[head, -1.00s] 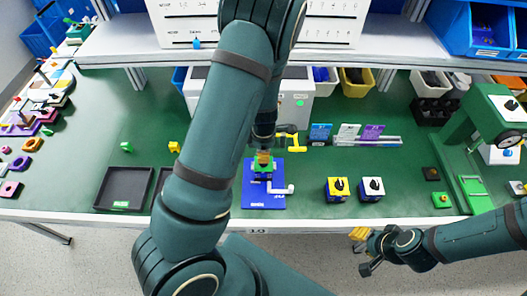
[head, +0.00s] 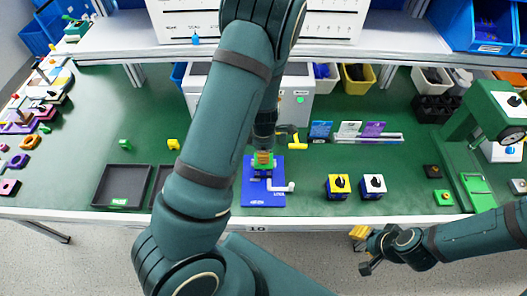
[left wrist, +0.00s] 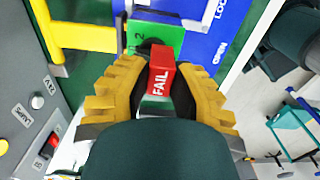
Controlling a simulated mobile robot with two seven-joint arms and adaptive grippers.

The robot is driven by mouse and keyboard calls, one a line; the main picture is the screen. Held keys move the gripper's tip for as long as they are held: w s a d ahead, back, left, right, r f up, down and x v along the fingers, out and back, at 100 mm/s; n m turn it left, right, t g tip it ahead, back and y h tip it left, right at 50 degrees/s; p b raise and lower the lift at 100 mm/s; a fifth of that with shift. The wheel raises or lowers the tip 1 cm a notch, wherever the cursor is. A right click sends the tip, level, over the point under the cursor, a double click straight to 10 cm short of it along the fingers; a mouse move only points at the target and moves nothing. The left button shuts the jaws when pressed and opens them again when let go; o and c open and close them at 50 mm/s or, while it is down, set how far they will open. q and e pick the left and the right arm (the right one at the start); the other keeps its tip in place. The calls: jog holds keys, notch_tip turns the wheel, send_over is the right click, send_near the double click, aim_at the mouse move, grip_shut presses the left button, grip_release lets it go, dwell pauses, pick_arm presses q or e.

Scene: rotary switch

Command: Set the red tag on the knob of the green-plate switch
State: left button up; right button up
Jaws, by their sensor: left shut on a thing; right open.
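The green-plate switch (head: 255,168) stands on a blue mat (head: 264,196). It is partly hidden by my left gripper (head: 264,155), which is directly over it. In the left wrist view its green plate (left wrist: 168,32) shows just beyond the fingertips, with part of a dark knob behind the tag. My left gripper is shut on the red tag (left wrist: 161,75), which reads FAIL. The tag is at or very close to the knob; I cannot tell whether they touch. My right gripper (head: 361,250) is open and empty in front of the bench edge.
A yellow-plate switch (head: 338,187) and a white-plate switch (head: 373,186) stand right of the mat. A white handle (head: 283,188) lies on the mat, and a yellow tool (head: 290,134) is behind it. A black tray (head: 123,186) is at left.

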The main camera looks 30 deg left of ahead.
pick_arm(q)
jog(key=shift+f, duration=0.25)
jog(key=o, duration=0.9)
notch_tip(320, 180, up, 12)
notch_tip(320, 180, up, 9)
jog(key=p, duration=0.4)
dwell(0.6)
